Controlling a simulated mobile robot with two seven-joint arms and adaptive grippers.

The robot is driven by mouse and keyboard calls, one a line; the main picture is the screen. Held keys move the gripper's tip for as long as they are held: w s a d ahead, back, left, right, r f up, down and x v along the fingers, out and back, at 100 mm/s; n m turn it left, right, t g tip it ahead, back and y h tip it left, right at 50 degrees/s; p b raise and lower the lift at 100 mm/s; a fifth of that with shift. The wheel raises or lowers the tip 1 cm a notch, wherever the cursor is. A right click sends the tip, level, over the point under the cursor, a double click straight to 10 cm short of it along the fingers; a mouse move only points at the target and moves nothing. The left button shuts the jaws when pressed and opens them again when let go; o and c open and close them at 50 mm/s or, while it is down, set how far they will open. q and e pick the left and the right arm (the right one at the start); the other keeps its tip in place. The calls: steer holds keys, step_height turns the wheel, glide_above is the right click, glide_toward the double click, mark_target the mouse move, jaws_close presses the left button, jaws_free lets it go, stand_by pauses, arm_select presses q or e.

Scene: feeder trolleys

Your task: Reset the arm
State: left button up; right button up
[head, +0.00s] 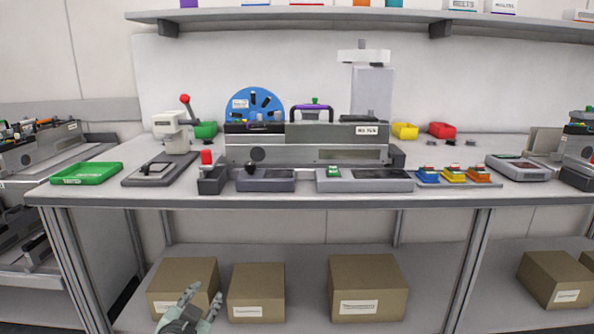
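My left gripper (204,295) shows at the bottom of the head view, left of centre. Its two fingers point up and are spread apart with nothing between them. It is below the worktop and in front of the cardboard boxes, covering part of the leftmost box (183,275). It touches nothing that I can see. My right gripper is not in view.
The workbench (300,198) carries a feeder machine (300,150), a small press (172,135), a green tray (87,173) and coloured blocks (454,175). More boxes (368,285) stand on the lower shelf. A trolley (30,150) stands at the left. A shelf (300,14) runs above.

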arm_select(q)
steer(key=s+a+f+n+g, duration=0.2)
steer(key=s+f+g, duration=0.3)
steer(key=s+f, duration=0.6)
steer(key=s+a+f+n+g+y+p, duration=0.1)
steer(key=s+a+f+g, duration=0.3)
steer(key=s+f, duration=0.8)
steer(key=s+n+g, duration=0.1)
steer(key=s+g, duration=0.1)
steer(key=s, duration=0.6)
steer(key=shift+a+f+g, duration=0.2)
steer(key=shift+a+g, duration=0.1)
steer(key=shift+a, duration=0.1)
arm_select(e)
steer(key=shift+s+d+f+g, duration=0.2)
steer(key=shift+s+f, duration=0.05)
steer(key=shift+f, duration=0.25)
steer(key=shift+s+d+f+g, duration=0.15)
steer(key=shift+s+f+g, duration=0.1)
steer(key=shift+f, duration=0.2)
arm_select(q)
steer(key=shift+w, duration=0.1)
